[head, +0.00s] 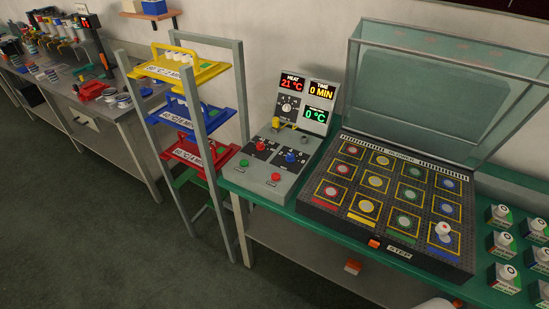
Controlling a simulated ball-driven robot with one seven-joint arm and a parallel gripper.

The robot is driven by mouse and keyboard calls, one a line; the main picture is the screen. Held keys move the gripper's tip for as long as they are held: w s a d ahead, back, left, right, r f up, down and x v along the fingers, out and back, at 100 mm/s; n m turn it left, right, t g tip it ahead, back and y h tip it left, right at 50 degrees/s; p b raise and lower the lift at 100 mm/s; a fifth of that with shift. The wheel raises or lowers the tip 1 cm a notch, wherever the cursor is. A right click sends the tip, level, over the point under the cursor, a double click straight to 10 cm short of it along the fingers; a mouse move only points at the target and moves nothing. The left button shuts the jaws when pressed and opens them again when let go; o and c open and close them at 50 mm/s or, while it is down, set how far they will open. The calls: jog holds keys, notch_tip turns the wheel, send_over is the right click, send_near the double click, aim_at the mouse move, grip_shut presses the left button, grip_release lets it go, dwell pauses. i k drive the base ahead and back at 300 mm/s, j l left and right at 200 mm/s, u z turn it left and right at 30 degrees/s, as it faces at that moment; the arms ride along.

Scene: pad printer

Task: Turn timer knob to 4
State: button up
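The grey control box (262,187) stands on the left end of the green table, with an upright display panel at its back. A round white dial knob (287,107) with marks around it sits on that panel, under the red HEAT display (291,82) reading 21 °C. It is probably the timer knob, but its label and pointer are too small to read. The TIME display (321,90) reads 0 MIN. A green display (315,115) reads 0 °C. My gripper is not in view, and nothing touches the knob.
The printer bed (397,250) with coloured round pads and a raised clear lid (443,90) stands right of the box. White-topped small boxes (503,215) line the right end. A rack with yellow, blue and red trays (187,72) stands left. Floor is free in front.

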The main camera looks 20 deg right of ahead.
aim_at(290, 158)
jog(key=i+j+u, duration=0.15)
jog(key=i+u, duration=0.15)
jog(key=i, duration=0.15)
jog(key=i+u, duration=0.3)
jog(key=i, duration=0.2)
